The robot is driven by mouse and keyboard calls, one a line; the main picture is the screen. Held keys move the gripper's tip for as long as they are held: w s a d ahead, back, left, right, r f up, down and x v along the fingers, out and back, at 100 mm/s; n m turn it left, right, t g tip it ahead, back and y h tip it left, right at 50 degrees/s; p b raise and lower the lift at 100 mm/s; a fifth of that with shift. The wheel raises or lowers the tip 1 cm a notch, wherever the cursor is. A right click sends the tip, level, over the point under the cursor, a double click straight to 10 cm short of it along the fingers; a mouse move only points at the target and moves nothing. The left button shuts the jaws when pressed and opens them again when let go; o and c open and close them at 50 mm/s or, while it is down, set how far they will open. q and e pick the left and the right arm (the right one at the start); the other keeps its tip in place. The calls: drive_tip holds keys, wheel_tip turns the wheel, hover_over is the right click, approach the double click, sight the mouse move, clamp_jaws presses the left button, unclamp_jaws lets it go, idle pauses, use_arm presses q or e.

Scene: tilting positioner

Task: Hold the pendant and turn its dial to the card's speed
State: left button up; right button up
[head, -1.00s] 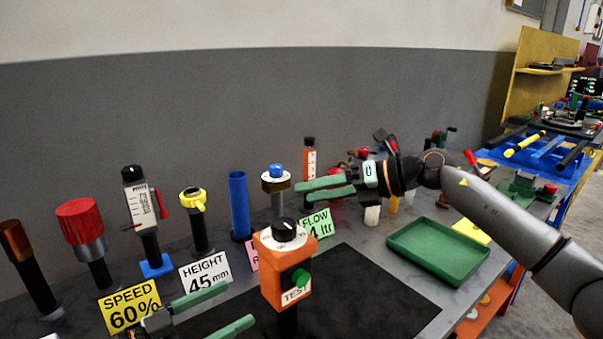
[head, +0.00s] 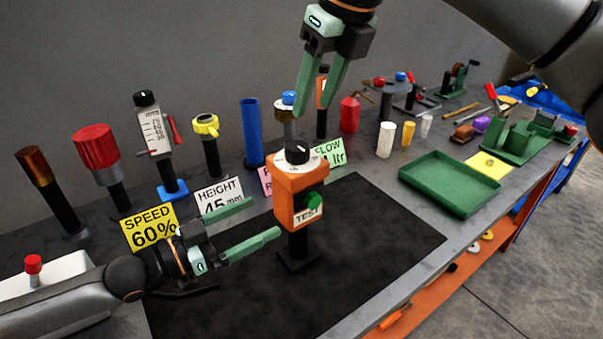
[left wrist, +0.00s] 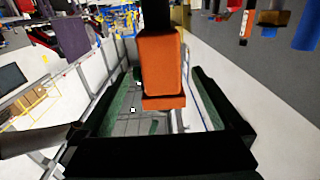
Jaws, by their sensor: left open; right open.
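The orange pendant (head: 290,191) stands upright on a black post, with a green button and a TEST label on its front. Its black dial (head: 297,154) sits on a white scale on top; the pointer reading is too small to tell. The yellow card (head: 149,228) reads SPEED 60%. My left gripper (head: 265,217) is open, its fingers pointing right at the pendant from the left. In the left wrist view the orange pendant (left wrist: 162,65) shows between the open fingers, tips beyond reach of judging contact. My right gripper (head: 316,116) is open, pointing down above the dial, apart from it.
A HEIGHT 45 mm card (head: 218,197) and a green FLOW card (head: 328,154) stand behind. A blue cylinder (head: 251,130), a red knob (head: 97,148) and other fixtures line the back. A green tray (head: 450,186) lies right. The black mat (head: 380,235) is clear right of the pendant.

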sight(298, 199)
use_arm(q)
drive_tip(key=x, duration=1)
